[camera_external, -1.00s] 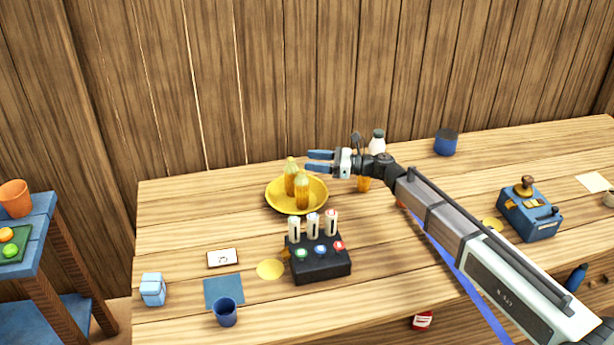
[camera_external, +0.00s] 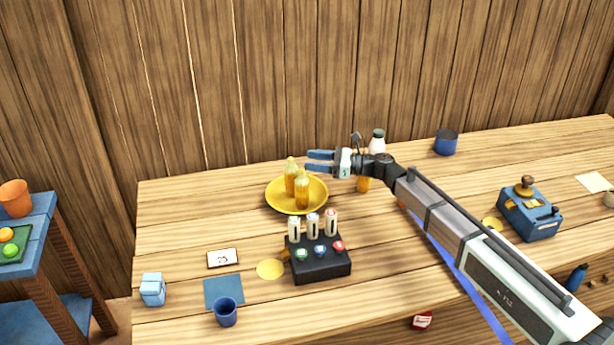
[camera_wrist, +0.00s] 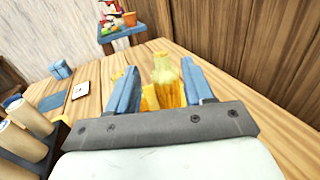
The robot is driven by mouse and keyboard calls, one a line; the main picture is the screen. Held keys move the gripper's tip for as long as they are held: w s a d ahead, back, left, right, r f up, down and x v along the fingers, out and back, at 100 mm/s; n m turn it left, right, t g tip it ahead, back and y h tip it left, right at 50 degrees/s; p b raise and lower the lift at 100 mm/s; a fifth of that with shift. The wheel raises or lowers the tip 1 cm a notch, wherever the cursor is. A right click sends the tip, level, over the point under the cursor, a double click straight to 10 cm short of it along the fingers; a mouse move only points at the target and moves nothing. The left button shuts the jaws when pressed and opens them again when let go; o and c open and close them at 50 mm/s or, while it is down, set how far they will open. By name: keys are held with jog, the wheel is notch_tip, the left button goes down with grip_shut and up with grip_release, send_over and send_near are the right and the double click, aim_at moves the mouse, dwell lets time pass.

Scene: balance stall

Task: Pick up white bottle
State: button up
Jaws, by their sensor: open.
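The white bottle (camera_external: 377,144) with a dark cap stands at the back of the table, just behind my wrist in the external view. Its lower part is hidden by my arm. My gripper (camera_external: 320,161) is open and empty, above the table and pointing left toward the yellow plate, away from the white bottle. In the wrist view my gripper (camera_wrist: 163,88) has its blue fingers apart, with yellow bottles (camera_wrist: 166,72) beyond and between them. The white bottle does not show in the wrist view.
A yellow plate (camera_external: 283,206) holds yellow bottles (camera_external: 302,190). An orange-yellow item (camera_external: 363,184) stands under my wrist. A black box (camera_external: 320,267) with white cylinders is in front. A blue pot (camera_external: 446,142) stands at back right. The table's left back is clear.

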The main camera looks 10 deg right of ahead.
jog(key=o, duration=0.6)
jog(key=shift+r, duration=0.1)
